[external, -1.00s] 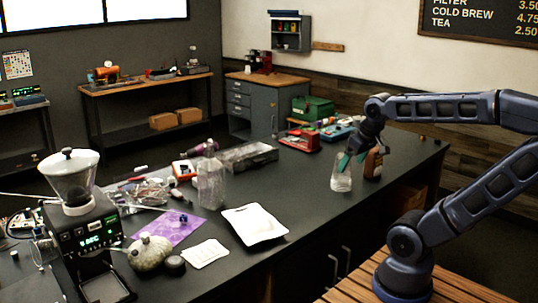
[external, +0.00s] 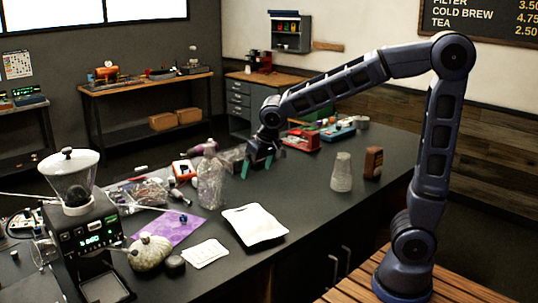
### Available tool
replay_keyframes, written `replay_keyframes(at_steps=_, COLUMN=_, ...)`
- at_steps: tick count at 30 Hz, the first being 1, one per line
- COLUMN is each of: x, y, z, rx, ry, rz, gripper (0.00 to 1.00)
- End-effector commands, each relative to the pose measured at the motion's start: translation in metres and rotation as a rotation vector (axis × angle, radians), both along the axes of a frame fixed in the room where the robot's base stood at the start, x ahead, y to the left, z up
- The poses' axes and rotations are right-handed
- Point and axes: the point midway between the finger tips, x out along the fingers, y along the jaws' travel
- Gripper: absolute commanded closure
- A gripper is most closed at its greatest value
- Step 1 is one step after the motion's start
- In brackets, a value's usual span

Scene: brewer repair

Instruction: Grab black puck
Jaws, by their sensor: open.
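The black puck (external: 174,265) lies on the dark bench top near the front left, just right of the round pale green-grey gourd-like object (external: 150,253). It is small, round and dark. My gripper (external: 257,167) is open and empty, with teal fingertips pointing down. It hangs over the middle of the bench, behind and to the right of the puck and well apart from it. Nothing covers the puck.
The grinder (external: 82,240) stands left of the puck. A white card (external: 204,253) and white tray (external: 254,225) lie to its right. A tall clear bottle (external: 211,180) stands between puck and gripper. A clear glass (external: 342,172) and brown bottle (external: 373,163) stand at right.

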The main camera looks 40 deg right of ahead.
Motion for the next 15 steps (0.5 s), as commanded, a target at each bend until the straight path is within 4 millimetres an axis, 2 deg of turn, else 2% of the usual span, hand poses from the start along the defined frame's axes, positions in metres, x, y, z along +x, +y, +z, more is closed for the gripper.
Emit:
replay_keyframes(at_steps=1, x=0.007, y=0.022, z=-0.008, rx=-0.004, ry=0.004, rz=0.013, gripper=0.14)
replay_keyframes(at_steps=7, x=0.025, y=0.101, z=-0.039, rx=-0.008, ry=-0.003, rz=0.035, gripper=0.14)
replay_keyframes(at_steps=15, x=0.026, y=0.214, z=-0.091, rx=-0.01, ry=-0.017, rz=0.072, gripper=0.14)
